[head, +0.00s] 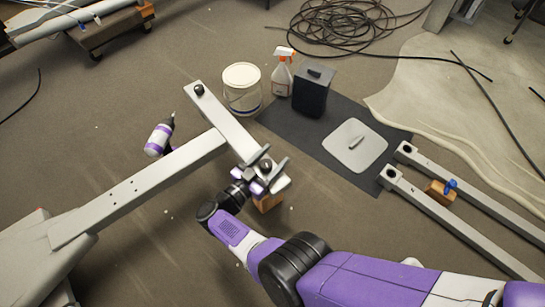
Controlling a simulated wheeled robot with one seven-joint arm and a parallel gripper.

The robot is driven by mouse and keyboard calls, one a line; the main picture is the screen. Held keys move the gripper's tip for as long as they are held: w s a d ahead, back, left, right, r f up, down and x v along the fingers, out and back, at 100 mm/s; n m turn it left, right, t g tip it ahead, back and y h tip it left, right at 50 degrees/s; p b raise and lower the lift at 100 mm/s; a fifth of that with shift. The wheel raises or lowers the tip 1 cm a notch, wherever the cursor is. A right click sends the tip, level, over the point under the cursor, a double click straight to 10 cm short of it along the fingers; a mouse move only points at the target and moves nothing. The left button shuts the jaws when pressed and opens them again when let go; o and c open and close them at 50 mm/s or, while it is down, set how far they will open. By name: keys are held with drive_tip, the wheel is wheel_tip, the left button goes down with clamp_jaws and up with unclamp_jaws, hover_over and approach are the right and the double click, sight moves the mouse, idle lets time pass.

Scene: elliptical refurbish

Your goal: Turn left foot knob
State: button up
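A grey elliptical frame lies on the floor, with a long beam (140,192) joining a crossbar (222,118). A round black foot knob (199,90) sits on the crossbar's far end. Another dark foot knob (266,166) shows at the near end, between the fingers of my gripper (268,161). The two grey fingers are spread, one on each side of this near knob. I cannot tell whether they touch it. My purple wrist hides part of the crossbar's near end. A wooden block (267,203) lies under that end.
A white bucket (242,88), spray bottle (283,74) and black box (313,91) stand beyond the crossbar. A grey plate (355,145) lies on a dark mat (285,136). Two rails (461,234) lie right. A purple-white drill-like tool (159,138) lies left. Coiled cable (335,22) lies behind.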

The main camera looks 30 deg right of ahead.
sight(262, 169)
drive_tip(key=v, duration=0.7)
drive_tip(key=shift+s+a+b, duration=0.1)
drive_tip(key=shift+a+b, duration=0.3)
drive_tip(key=shift+s, duration=0.1)
